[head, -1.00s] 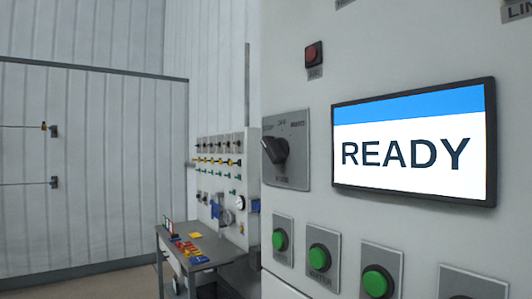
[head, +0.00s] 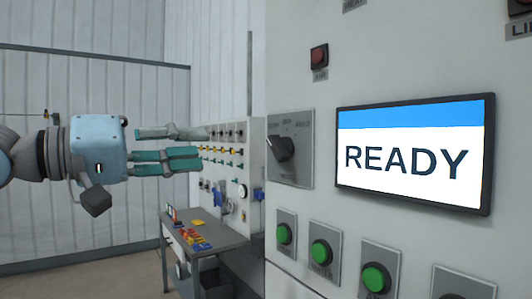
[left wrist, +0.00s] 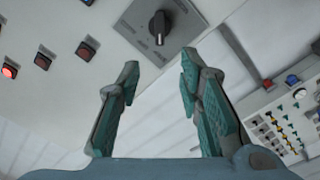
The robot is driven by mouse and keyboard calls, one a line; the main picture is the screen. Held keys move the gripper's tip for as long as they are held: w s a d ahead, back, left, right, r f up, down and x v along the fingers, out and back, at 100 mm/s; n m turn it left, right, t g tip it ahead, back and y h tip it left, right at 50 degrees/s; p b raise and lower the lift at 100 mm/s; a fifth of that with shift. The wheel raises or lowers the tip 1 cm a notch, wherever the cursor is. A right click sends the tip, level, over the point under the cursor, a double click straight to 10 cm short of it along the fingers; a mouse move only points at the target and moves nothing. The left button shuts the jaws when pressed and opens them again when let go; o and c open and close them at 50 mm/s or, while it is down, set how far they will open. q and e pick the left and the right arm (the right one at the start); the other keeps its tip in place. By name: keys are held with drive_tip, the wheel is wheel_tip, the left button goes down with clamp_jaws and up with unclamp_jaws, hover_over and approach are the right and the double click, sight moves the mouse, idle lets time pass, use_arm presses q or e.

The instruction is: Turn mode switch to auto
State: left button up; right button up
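The mode switch is a black rotary knob (head: 282,147) on a grey plate (head: 303,172) at the left of the white control panel. Its handle tilts to the upper left, and the small labels around it are too blurred to read surely. My left gripper (head: 205,146) is open and empty, with its teal fingers pointing right toward the knob, still apart from it. In the left wrist view the knob (left wrist: 157,25) lies beyond the gap between the open fingertips (left wrist: 158,75). My right gripper does not show.
A screen (head: 412,150) reading READY is right of the switch. Green buttons (head: 321,252) line the panel below, and a red indicator (head: 319,56) sits above. A small table (head: 205,243) with coloured parts and a board of valves (head: 230,160) stand behind.

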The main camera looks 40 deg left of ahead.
use_arm(q)
drive_tip(key=s+d, duration=0.1)
drive_tip(key=s, duration=0.1)
drive_tip(key=p, duration=0.3)
approach(273, 149)
drive_tip(key=p+x, duration=0.4)
drive_tip(key=x, duration=0.1)
drive_tip(key=r+p+x, duration=0.1)
drive_tip(key=p+x, duration=0.1)
drive_tip(key=x, duration=0.1)
drive_tip(key=shift+s+d, duration=0.1)
drive_tip(key=shift+d, duration=0.05)
drive_tip(key=shift+w+f, duration=0.2)
drive_tip(key=shift+w, duration=0.1)
drive_tip(key=shift+w+f, duration=0.2)
drive_tip(key=shift+f, duration=0.1)
clamp_jaws()
